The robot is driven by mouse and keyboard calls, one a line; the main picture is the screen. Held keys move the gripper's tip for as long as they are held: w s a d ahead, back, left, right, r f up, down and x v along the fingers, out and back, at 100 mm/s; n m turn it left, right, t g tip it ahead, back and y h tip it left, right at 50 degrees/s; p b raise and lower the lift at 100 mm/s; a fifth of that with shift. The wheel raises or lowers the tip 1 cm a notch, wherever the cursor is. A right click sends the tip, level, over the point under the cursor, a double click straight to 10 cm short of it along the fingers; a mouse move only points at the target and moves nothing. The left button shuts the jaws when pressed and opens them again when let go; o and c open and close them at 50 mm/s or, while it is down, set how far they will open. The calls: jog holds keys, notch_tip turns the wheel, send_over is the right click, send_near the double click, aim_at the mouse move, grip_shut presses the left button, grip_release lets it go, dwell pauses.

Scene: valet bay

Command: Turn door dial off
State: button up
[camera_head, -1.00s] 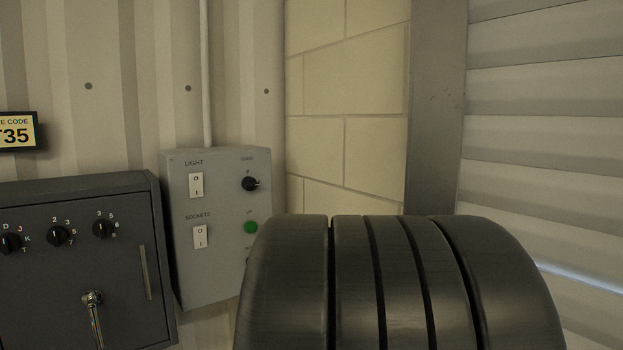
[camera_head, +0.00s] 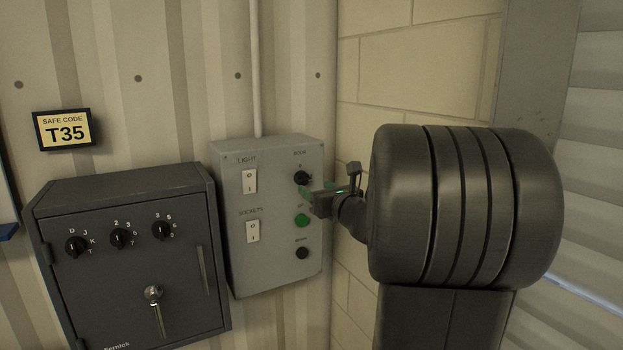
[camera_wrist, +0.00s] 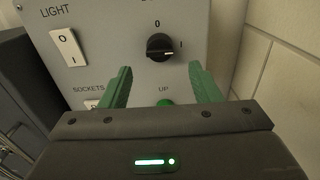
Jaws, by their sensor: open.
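The door dial (camera_head: 301,178) is a round black knob at the upper right of the grey control box (camera_head: 285,274). In the wrist view the dial (camera_wrist: 160,47) has a 0 mark above it and an I mark to its right, and its pale pointer line is toward the right, at the I. My gripper (camera_wrist: 160,84) is open with green fingers apart. It is just in front of the box, below and around the line of the dial, not visibly touching it. In the head view my gripper (camera_head: 316,194) is partly hidden by its own body.
The box also carries a light switch (camera_head: 250,181), a sockets switch (camera_head: 253,231), a green UP button (camera_head: 302,220) and a dark lower button (camera_head: 302,253). A dark safe (camera_head: 187,282) stands left of it. A block wall (camera_head: 400,110) is close on the right.

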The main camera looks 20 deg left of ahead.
aim_at(306, 182)
jog(key=shift+p+x, duration=0.7)
jog(key=shift+x, duration=2.45)
jog(key=c, duration=1)
